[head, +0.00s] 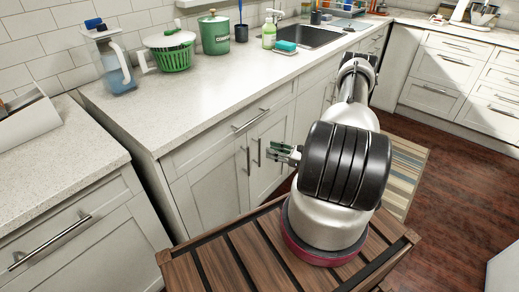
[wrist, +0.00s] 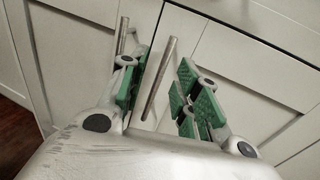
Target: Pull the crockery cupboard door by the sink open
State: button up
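The pale cupboard doors below the counter are shut, a left door (head: 212,192) and a right door (head: 271,160). Two upright metal bar handles sit side by side near their meeting edges, the left handle (head: 247,160) and the right handle (head: 257,151). My gripper (head: 280,150), with green finger pads, is in front of the doors, just right of these handles in the head view. In the wrist view my gripper (wrist: 164,82) is open, with one bar handle (wrist: 158,80) showing between its fingers. Another handle (wrist: 122,36) is partly behind the left finger. Contact with either cannot be told.
A drawer with a bar handle (head: 251,122) is above the doors. The sink (head: 302,37) is farther along the counter (head: 200,92), which holds a green colander (head: 173,57), a green canister (head: 214,36) and a jug (head: 117,70). A striped rug (head: 405,170) lies on the dark wooden floor (head: 455,190).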

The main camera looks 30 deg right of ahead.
jog(key=w+a+f+m+h, duration=0.1)
jog(key=w+a+f, duration=0.1)
jog(key=w, duration=0.4)
jog(key=shift+w+a+t, duration=0.2)
jog(key=shift+a+t, duration=0.2)
jog(key=shift+a, duration=0.3)
jog(key=shift+c, duration=0.5)
grip_shut()
